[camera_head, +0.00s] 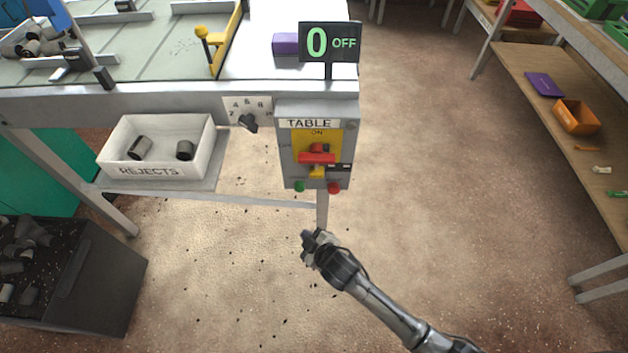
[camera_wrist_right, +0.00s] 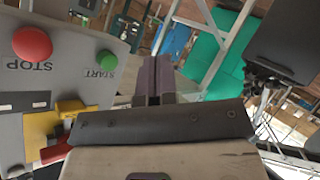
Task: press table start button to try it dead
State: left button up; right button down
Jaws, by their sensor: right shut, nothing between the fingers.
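The green start button (camera_head: 299,186) is at the lower left of the grey TABLE control box (camera_head: 284,160). It also shows in the right wrist view, labelled START (camera_wrist_right: 106,60). The red stop button (camera_head: 334,188) sits beside it, labelled STOP in the right wrist view (camera_wrist_right: 32,43). A red switch handle (camera_head: 317,158) lies crosswise on a yellow plate above them. The display (camera_head: 330,43) reads 0 OFF. My right gripper (camera_head: 309,240) is below the box, apart from it. Its fingers (camera_wrist_right: 152,80) are shut and empty, near the start button in the wrist view. My left gripper is out of view.
A numbered dial (camera_head: 248,122) is left of the box. A white REJECTS bin (camera_head: 155,171) with two dark plugs sits on a low shelf. A dark crate (camera_head: 100,290) of plugs stands lower left. A wooden bench (camera_head: 560,90) is at right.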

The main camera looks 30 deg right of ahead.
aim_at(300, 188)
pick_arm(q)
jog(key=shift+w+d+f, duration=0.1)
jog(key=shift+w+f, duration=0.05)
pick_arm(e)
jog(key=a+r+n+t+y, duration=0.1)
jog(key=r+n+t+y, duration=0.1)
jog(key=r+n, duration=0.1)
jog(key=w+a+r+n+t+y, duration=0.1)
jog(key=t+y, duration=0.1)
jog(key=shift+w+a+r+n, duration=0.1)
jog(key=shift+a+r+n, duration=0.15)
jog(key=shift+a+n, duration=0.05)
pick_arm(q)
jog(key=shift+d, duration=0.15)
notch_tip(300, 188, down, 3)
jog(key=b, duration=0.2)
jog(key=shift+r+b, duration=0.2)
jog(key=shift+b, duration=0.1)
pick_arm(e)
jog(key=w+d, duration=0.4)
jog(key=w, duration=0.3)
jog(key=shift+w+d, duration=0.2)
jog(key=shift+w, duration=0.1)
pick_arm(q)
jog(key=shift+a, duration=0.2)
